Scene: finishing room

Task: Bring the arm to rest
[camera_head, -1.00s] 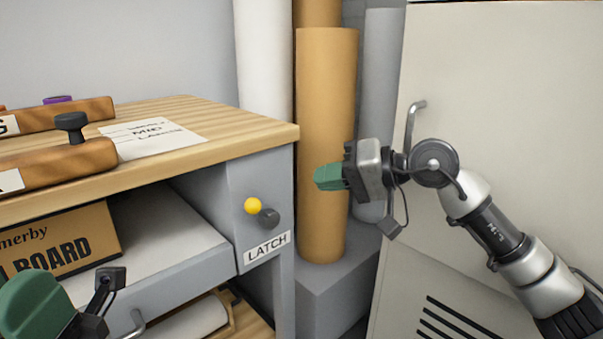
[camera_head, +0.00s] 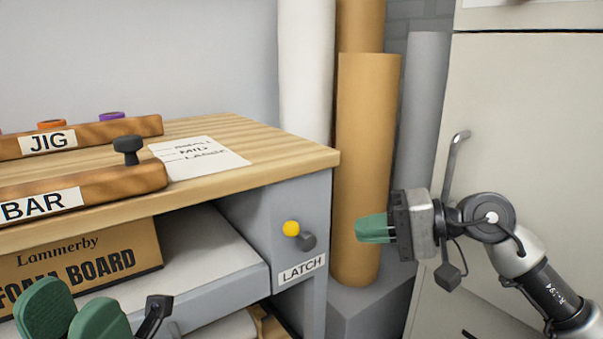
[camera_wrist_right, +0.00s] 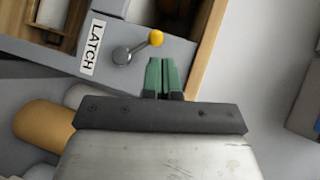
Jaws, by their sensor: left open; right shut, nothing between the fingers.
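My right gripper (camera_head: 372,229) is shut and empty. It hangs in the air to the right of the workbench, in front of a tan roll, with its green fingers pointing left. In the right wrist view its fingertips (camera_wrist_right: 161,66) lie together, and the latch lever with its yellow knob (camera_wrist_right: 156,38) shows just beyond them, apart from them. The latch (camera_head: 292,229) is on the grey bench side, above a label reading LATCH. My left gripper (camera_head: 72,312) is at the lower left, open, in front of the foam board box; its lower part is cut off by the frame.
The workbench top (camera_head: 270,143) carries a paper sheet (camera_head: 200,157) and the wooden JIG (camera_head: 75,138) and BAR (camera_head: 90,194) pieces. The foam board box (camera_head: 90,262) lies on the shelf below. Tall rolls (camera_head: 366,170) stand right of the bench, beside a pale cabinet (camera_head: 525,110).

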